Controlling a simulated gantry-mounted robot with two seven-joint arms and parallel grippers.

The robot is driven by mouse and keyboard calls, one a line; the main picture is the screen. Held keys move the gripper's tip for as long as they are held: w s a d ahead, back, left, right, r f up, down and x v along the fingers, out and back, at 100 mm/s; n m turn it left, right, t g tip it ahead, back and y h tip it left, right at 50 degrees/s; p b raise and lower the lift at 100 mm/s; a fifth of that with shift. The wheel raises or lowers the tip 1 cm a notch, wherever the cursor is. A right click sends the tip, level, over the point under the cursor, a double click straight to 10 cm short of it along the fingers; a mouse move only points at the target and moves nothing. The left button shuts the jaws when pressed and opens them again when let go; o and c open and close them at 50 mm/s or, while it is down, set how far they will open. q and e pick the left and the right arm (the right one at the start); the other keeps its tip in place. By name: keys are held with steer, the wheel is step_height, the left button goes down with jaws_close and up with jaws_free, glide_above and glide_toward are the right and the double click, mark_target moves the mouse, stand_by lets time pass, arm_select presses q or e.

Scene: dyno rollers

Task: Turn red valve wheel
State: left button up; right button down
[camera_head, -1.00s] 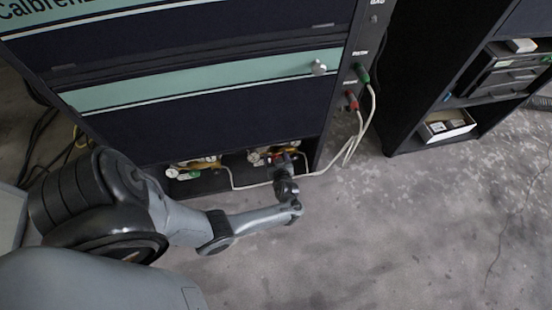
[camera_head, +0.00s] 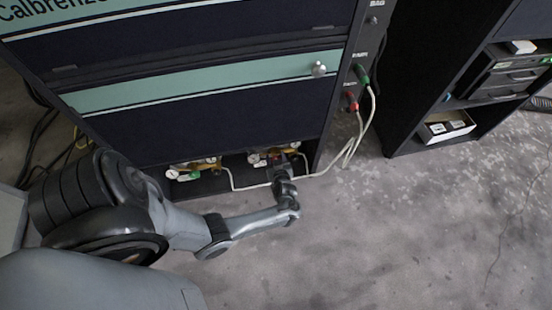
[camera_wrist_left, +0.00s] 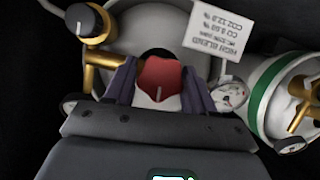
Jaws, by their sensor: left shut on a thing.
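The red valve wheel (camera_wrist_left: 160,77) is in the middle of the left wrist view, with a thin pale line on its face. My left gripper (camera_wrist_left: 160,88) has one finger on each side of it and is shut on it. In the head view my left gripper (camera_head: 277,160) reaches into the low opening of the dark cabinet (camera_head: 220,115), at the right-hand brass valve fittings (camera_head: 293,149). The wheel itself is hidden there by the gripper. My right gripper is in neither view.
A black knob (camera_wrist_left: 85,22) on brass piping and a white label (camera_wrist_left: 212,32) are close to the gripper. A green-banded cylinder (camera_wrist_left: 262,95) stands at right. A pale hose (camera_head: 325,172) runs past the wrist. Open floor (camera_head: 400,230) lies at right.

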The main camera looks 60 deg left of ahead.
arm_select(q)
steer(key=shift+s+n+t, duration=0.1)
steer(key=shift+n+t, duration=0.7)
steer(key=shift+n, duration=0.2)
steer(key=shift+f+n+t+h, duration=0.1)
steer(key=shift+n+t+h, duration=0.2)
steer(key=shift+n+t, duration=0.7)
steer(key=n+t, duration=0.1)
steer(key=n, duration=0.2)
steer(key=shift+n, duration=0.4)
steer(key=shift+n+t+y, duration=0.4)
steer(key=shift+n+t, duration=0.4)
steer(key=shift+n, duration=0.3)
steer(key=o, duration=1)
steer(key=shift+f, duration=0.1)
steer(key=shift+c, duration=0.2)
